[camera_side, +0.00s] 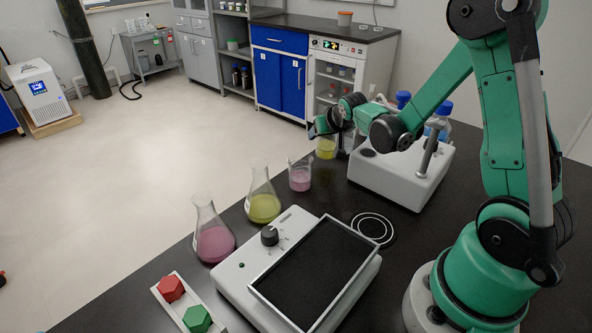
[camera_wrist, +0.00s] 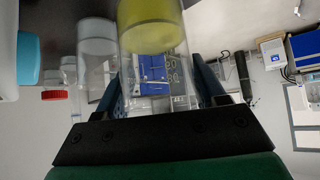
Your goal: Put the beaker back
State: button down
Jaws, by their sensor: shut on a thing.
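My gripper (camera_side: 333,122) is shut on a clear beaker (camera_side: 326,148) with yellow-green liquid, at the far edge of the black table beside the white stirrer. In the wrist view the beaker (camera_wrist: 153,60) sits between the two fingers of my gripper (camera_wrist: 160,85), its yellow liquid at the top of the picture. In the side view the arm and gripper hide part of the beaker's top. Whether its base touches the table I cannot tell. Another beaker (camera_side: 300,175) with pink liquid stands on the table to the left and nearer the camera.
A flask with yellow liquid (camera_side: 263,200) and one with pink liquid (camera_side: 213,235) stand along the left table edge. A flat device with a dark top (camera_side: 315,270) lies in front. The stirrer (camera_side: 405,170) and blue-capped bottles (camera_side: 440,115) are at right. Two white rings (camera_side: 373,229) mark bare table.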

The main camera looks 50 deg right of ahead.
jog(key=shift+f, duration=1.3)
jog(key=shift+c, duration=1.7)
grip_release()
jog(key=shift+f, duration=0.1)
jog(key=shift+s+a+r, duration=0.2)
jog(key=shift+s+r, duration=0.05)
jog(key=shift+r, duration=0.2)
jog(key=v, duration=1.1)
jog(key=s+a+r+n+y, duration=0.1)
jog(key=s+a+n+y, duration=0.1)
jog(key=a, duration=0.5)
jog(key=s+a+r+n+y, duration=0.1)
jog(key=s+a+n+y, duration=0.1)
jog(key=a, duration=0.5)
jog(key=n+y, duration=0.1)
jog(key=n, duration=0.1)
jog(key=shift+s+r+n, duration=0.2)
jog(key=shift+r+n, duration=0.05)
jog(key=shift+n, duration=0.15)
